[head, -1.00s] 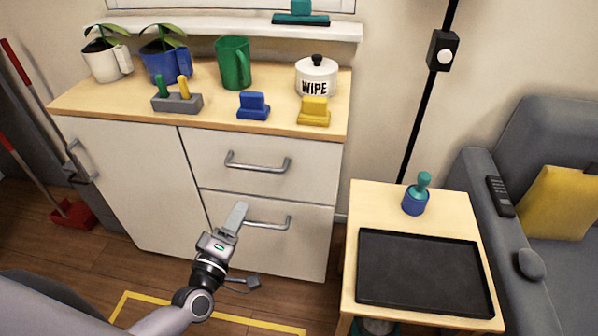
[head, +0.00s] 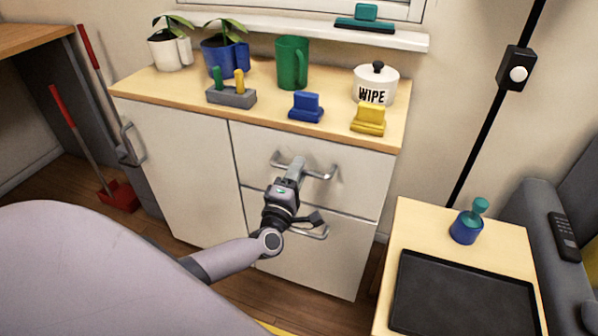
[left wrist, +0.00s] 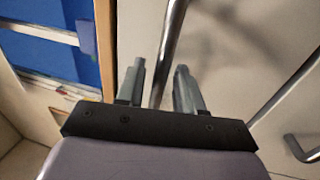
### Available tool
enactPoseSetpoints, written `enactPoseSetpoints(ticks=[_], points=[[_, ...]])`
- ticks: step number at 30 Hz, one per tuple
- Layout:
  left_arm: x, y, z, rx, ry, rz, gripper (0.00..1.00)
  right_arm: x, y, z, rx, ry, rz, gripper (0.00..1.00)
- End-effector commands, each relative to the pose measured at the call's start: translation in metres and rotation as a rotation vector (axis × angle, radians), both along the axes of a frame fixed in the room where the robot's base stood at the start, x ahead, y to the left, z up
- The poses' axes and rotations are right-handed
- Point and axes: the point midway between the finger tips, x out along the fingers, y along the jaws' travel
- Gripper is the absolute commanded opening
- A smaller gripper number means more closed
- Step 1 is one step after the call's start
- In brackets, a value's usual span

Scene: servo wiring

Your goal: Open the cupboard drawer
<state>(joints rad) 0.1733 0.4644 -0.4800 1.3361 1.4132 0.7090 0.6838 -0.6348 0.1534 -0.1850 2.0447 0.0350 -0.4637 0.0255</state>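The white cupboard (head: 180,180) has two drawers on its right side. The upper drawer (head: 370,180) looks closed, its front in line with the panels around it. My left gripper (head: 297,163) is at the middle of the upper drawer's grey bar handle (head: 318,175). In the left wrist view its fingers (left wrist: 160,70) are apart and open, and the handle bar (left wrist: 172,40) runs between them; whether they touch it I cannot tell. The lower drawer (head: 320,265) is closed, its handle (head: 318,235) partly behind my wrist. My right gripper is out of view.
On the cupboard top stand two potted plants, a green mug (head: 292,62), a WIPE jar (head: 376,85) and small blue and yellow holders. A side table (head: 415,225) with a black tray (head: 460,295) stands at the right.

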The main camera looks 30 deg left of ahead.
Motion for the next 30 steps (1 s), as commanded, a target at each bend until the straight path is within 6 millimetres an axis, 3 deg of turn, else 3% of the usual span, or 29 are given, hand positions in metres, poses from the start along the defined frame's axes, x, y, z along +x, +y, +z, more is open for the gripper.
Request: enactPoseSetpoints(ticks=[11,15,23,30], points=[[0.006,0.001,0.001,0.0,0.001,-0.001,0.36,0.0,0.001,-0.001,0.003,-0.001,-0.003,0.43],[0.006,0.001,0.001,0.001,0.001,-0.001,0.0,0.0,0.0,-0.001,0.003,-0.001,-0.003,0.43],[0.004,0.001,0.001,0.001,0.002,-0.001,0.0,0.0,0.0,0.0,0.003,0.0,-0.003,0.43],[-0.014,-0.004,0.002,-0.002,0.006,-0.001,0.0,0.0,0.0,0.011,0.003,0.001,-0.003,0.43]])
